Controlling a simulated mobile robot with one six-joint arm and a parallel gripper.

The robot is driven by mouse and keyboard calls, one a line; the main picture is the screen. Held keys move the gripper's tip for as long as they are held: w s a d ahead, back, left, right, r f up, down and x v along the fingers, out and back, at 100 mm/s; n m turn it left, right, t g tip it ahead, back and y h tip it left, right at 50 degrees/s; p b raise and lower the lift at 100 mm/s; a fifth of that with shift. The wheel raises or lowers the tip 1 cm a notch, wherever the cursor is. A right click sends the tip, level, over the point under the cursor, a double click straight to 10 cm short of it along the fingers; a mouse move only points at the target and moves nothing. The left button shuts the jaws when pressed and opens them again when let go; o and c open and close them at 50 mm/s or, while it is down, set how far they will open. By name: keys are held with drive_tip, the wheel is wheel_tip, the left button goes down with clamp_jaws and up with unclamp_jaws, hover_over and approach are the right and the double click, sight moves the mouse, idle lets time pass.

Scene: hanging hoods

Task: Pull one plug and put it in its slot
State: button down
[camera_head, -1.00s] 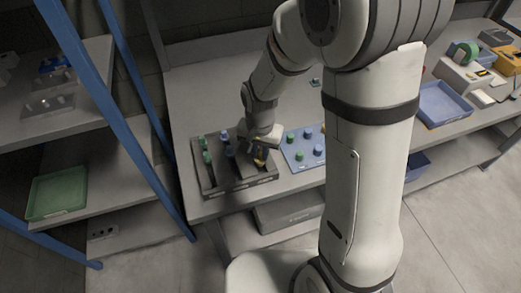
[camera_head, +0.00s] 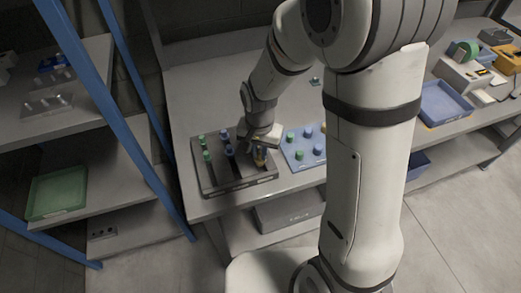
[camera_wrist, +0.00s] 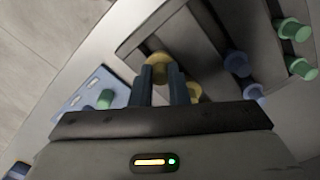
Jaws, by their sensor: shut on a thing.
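A dark rack (camera_head: 206,186) with long grooves stands near the bench's front edge and holds green plugs (camera_head: 207,156), blue plugs (camera_head: 228,150) and yellow plugs. My gripper (camera_head: 260,156) is over its right end. In the wrist view, my gripper (camera_wrist: 161,82) is shut on a yellow plug (camera_wrist: 158,66), its round head showing between the fingertips. A second yellow plug (camera_wrist: 194,91) is beside the right finger, partly hidden. Blue plugs (camera_wrist: 238,63) and green plugs (camera_wrist: 293,29) stand farther right. I cannot tell whether the held plug is clear of its groove.
A blue board (camera_head: 290,158) with green and blue plugs lies right of the rack. My arm hides part of the bench (camera_head: 200,85). A blue tray (camera_head: 446,104) and boxes are at far right. A blue-posted shelf with a green tray (camera_head: 57,193) is at left.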

drive_tip(key=shift+f+b, duration=0.8)
drive_tip(key=shift+f, duration=0.15)
idle(0.4)
drive_tip(key=c, duration=1.3)
unclamp_jaws()
drive_tip(key=shift+r, duration=0.1)
wheel_tip(320, 180, up, 7)
drive_tip(key=shift+r, duration=0.2)
drive_tip(key=shift+s+d+r, duration=0.1)
drive_tip(key=shift+d+r, duration=0.15)
drive_tip(key=shift+r, duration=0.2)
drive_tip(key=s+d+r+n+t, duration=0.1)
drive_tip(key=s+d+r, duration=0.2)
drive_tip(key=s+d, duration=0.1)
drive_tip(key=s+d+r+n+t, duration=0.1)
drive_tip(key=s+d+r, duration=0.2)
drive_tip(key=s+d, duration=0.1)
drive_tip(key=s+d+r+n+t, duration=0.1)
drive_tip(key=s+d+r+n, duration=0.1)
drive_tip(key=s+d+r, duration=0.1)
drive_tip(key=shift+s+d, duration=0.6)
drive_tip(key=shift+d, duration=0.05)
